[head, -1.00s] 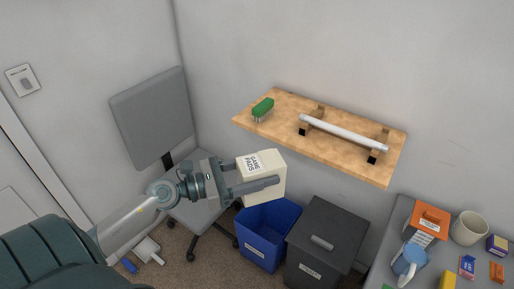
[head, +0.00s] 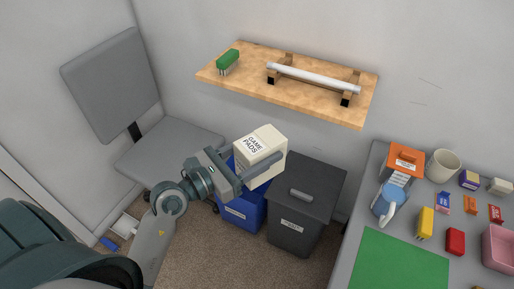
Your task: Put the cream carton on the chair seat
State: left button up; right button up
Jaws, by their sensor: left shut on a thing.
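The cream carton (head: 262,155), labelled "GAME PADS", is held in the air by my left gripper (head: 262,170), which is shut on it. Carton and gripper appear in front of the blue bin, right of the chair. The grey chair seat (head: 170,150) is bare where it shows, and its backrest (head: 112,85) rises at the left. My left gripper is apart from the seat, to its right in the picture. My right gripper is not in view.
A blue bin (head: 243,213) and a dark lidded bin (head: 300,205) stand below the carton. A wooden wall shelf (head: 245,90) holds a green brush and a rail. At right, a grey table (head: 345,255) carries a green mat and several small objects.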

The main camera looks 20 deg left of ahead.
aim_at(172, 156)
jog(key=i+j+u, duration=0.1)
jog(key=j, duration=0.3)
jog(key=i+j+u, duration=0.15)
jog(key=j, duration=0.25)
jog(key=i+j+u, duration=0.1)
jog(key=j, duration=0.25)
jog(key=i+j+u, duration=0.15)
jog(key=j, duration=0.25)
jog(key=i+j+u, duration=0.1)
jog(key=i+j, duration=0.2)
